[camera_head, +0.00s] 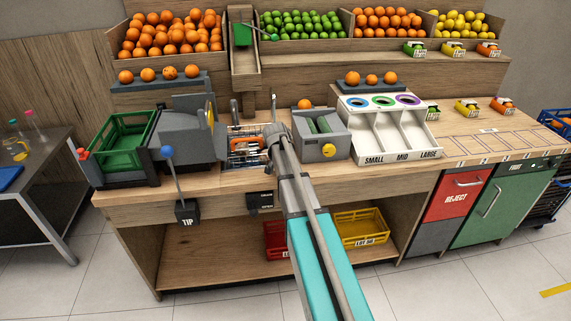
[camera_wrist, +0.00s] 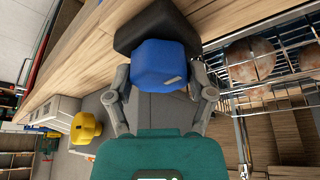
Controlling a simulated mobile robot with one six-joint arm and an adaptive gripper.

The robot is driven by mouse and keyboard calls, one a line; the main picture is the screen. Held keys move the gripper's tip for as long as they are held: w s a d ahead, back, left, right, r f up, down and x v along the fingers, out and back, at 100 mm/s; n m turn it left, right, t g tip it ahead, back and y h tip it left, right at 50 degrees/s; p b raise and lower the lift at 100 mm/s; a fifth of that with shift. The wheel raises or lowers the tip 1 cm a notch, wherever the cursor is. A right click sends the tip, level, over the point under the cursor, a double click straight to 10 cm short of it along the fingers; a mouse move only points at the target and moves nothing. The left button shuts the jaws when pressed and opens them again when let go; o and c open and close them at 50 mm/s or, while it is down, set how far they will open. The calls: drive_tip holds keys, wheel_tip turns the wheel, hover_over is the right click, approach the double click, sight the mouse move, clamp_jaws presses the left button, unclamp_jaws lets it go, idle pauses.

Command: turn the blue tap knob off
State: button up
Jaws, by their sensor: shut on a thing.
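The blue tap knob (camera_wrist: 160,66) shows in the wrist view, attached to a black mount (camera_wrist: 158,22). My gripper (camera_wrist: 160,82) has one finger on either side of the knob and is shut on it. A small pale mark shows on the knob's face. In the head view my gripper (camera_head: 275,134) is at the counter, between the wire rack and the grey box with the yellow knob. The blue tap knob cannot be made out there, behind my gripper and arm.
A wire rack (camera_wrist: 283,92) with round fruit is close on the right in the wrist view. A yellow knob (camera_wrist: 86,127) is at lower left. In the head view, a grey juicer box (camera_head: 322,133) stands right of my arm and a blue-topped TIP lever (camera_head: 167,151) left.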

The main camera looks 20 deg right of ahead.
drive_tip(key=shift+m+g, duration=0.3)
drive_tip(key=shift+m, duration=0.6)
drive_tip(key=o, duration=1.1)
drive_tip(key=shift+n, duration=0.5)
